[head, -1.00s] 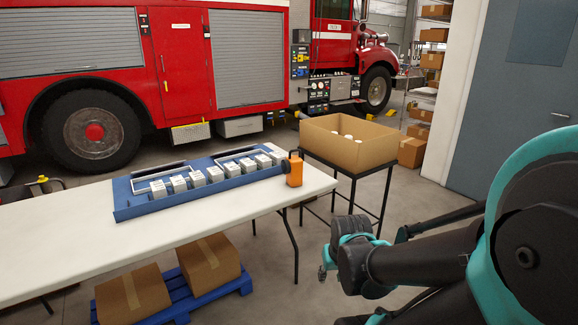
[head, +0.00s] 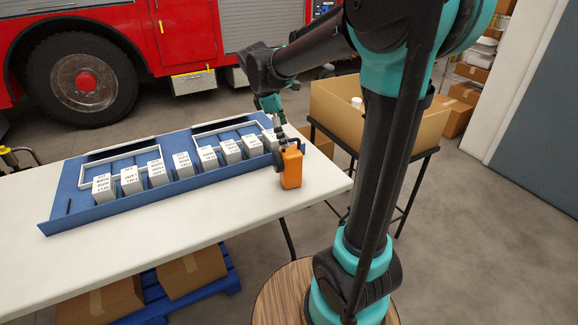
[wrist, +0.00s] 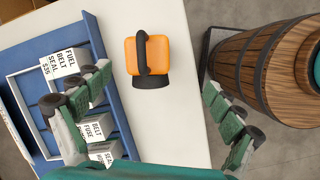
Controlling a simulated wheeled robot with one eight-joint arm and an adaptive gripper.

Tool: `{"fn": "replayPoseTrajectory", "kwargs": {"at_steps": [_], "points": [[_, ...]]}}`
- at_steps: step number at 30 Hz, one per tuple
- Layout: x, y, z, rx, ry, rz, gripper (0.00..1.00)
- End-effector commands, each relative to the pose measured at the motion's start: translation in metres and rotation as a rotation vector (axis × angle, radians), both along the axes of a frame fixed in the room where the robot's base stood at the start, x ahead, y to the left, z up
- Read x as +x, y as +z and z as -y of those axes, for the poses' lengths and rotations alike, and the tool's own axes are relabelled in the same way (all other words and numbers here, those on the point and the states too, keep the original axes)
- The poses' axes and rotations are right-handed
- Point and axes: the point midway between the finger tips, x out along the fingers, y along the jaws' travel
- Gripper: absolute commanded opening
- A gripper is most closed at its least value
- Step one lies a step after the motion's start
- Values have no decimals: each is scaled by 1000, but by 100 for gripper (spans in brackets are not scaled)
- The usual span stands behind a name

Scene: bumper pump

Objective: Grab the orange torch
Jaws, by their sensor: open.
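The orange torch (head: 291,168) stands on the white table near its right end, beside the blue tray. In the wrist view the torch (wrist: 148,54), with its black handle and black lens ring, lies between and beyond my fingers. My gripper (wrist: 160,112) is open and empty, with its green-padded fingers spread wide on either side of the torch's line. In the head view my gripper (head: 278,122) hangs above and just behind the torch. I cannot tell the exact gap between them.
A blue tray (head: 75,208) with several white labelled boxes lies left of the torch on the white table (head: 125,265). A cardboard box (head: 335,108) on a black stand is to the right. A wooden barrel (wrist: 255,62) shows beside the table.

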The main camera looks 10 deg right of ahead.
Motion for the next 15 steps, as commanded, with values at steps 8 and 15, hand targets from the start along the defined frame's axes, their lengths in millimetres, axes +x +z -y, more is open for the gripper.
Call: {"fn": "replayPoseTrajectory", "kwargs": {"at_steps": [8,15], "points": [[29,26,-23,-96,242,-123,93],[31,-13,-7,-97,245,-125,93]]}}
